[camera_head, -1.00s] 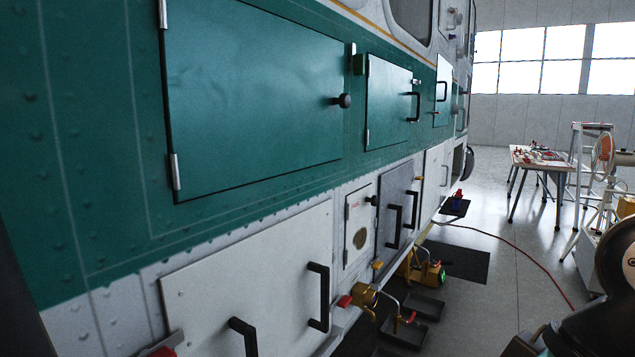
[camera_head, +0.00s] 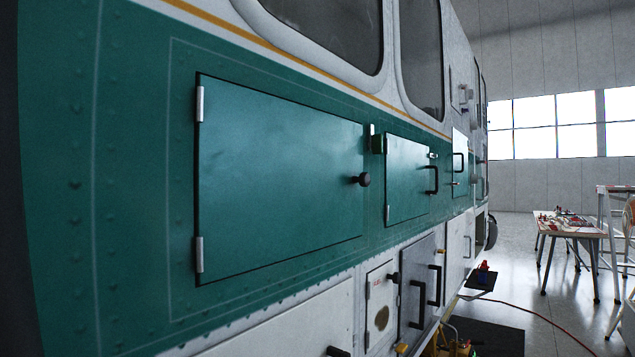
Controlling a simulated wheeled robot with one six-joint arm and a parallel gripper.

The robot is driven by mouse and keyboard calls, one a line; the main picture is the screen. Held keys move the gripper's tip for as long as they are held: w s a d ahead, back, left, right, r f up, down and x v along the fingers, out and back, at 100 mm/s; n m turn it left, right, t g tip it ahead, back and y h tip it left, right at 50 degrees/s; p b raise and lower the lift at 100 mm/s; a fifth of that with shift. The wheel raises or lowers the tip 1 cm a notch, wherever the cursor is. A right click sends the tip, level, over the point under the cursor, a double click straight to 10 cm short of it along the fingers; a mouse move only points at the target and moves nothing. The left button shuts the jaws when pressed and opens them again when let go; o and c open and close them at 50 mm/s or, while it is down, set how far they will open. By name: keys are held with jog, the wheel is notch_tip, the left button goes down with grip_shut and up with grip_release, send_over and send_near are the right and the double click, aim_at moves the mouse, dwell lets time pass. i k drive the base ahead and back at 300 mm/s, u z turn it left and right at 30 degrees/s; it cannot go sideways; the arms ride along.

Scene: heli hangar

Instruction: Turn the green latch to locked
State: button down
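The helicopter's side carries a large closed green panel door (camera_head: 275,180) with silver hinges on its left edge and a black knob (camera_head: 362,180) near its right edge. The smaller door has a black handle (camera_head: 435,180). My gripper is not in view.
Below are white and grey doors with black handles (camera_head: 417,304) sticking out. A yellow item (camera_head: 447,345) and dark mats (camera_head: 487,337) lie low beside the hull. A red hose crosses the floor. A table (camera_head: 570,228) and a white ladder (camera_head: 612,240) stand right. Open floor lies between.

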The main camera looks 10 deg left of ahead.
aim_at(375, 144)
jog(key=k, duration=0.6)
jog(key=z, duration=0.35)
jog(key=i, duration=1.15)
jog(key=u, duration=0.85)
